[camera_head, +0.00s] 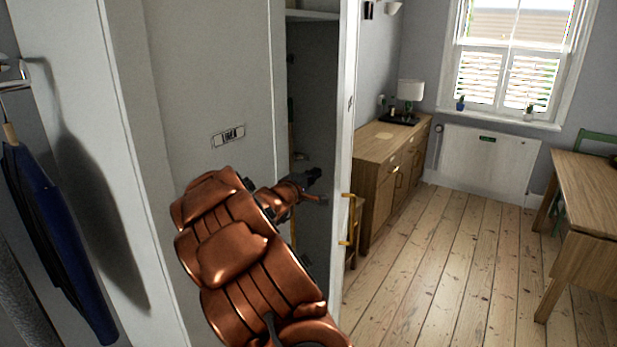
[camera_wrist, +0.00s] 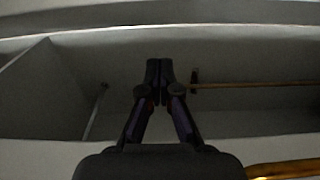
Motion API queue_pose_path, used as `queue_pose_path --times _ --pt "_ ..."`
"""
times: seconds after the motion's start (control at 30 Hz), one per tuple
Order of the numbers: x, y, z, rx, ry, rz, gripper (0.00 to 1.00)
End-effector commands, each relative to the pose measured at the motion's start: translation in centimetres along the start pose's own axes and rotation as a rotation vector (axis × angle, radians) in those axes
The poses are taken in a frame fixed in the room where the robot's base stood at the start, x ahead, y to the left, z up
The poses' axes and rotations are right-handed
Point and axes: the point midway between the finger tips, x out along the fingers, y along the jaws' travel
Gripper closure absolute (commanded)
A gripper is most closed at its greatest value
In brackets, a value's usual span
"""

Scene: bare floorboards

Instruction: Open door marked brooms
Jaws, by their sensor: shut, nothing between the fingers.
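A white cupboard door (camera_head: 346,80) stands open and is seen nearly edge-on in the head view. A brass handle (camera_head: 347,222) is on its right side. A small mark on its face is too slanted to read. My gripper (camera_head: 318,186) is shut and empty, left of the door's edge, in front of the dark cupboard opening (camera_head: 315,80). In the wrist view my gripper (camera_wrist: 160,68) points into the grey interior. A thin wooden pole (camera_wrist: 255,85) shows to its right, and a brass bar (camera_wrist: 285,169) is at the lower right.
A panel marked LINEN (camera_head: 205,80) is left of the opening. Dark clothes (camera_head: 50,240) hang at far left. A wooden sideboard (camera_head: 385,150) with a lamp (camera_head: 410,90) stands beyond the door. A wooden table (camera_head: 590,200) is at right. Floorboards (camera_head: 440,270) between are clear.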

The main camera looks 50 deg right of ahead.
Motion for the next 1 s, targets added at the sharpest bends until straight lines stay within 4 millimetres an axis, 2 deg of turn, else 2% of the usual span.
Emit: queue_pose_path --times 0.2,0.4,1.0 --pt "2.6 0.1 0.1 -0.002 -0.002 0.000 1.00" --pt "4.1 0.0 0.0 -0.002 0.000 -0.001 1.00" --pt "4.6 -0.1 -0.1 -0.001 0.005 -0.001 1.00"
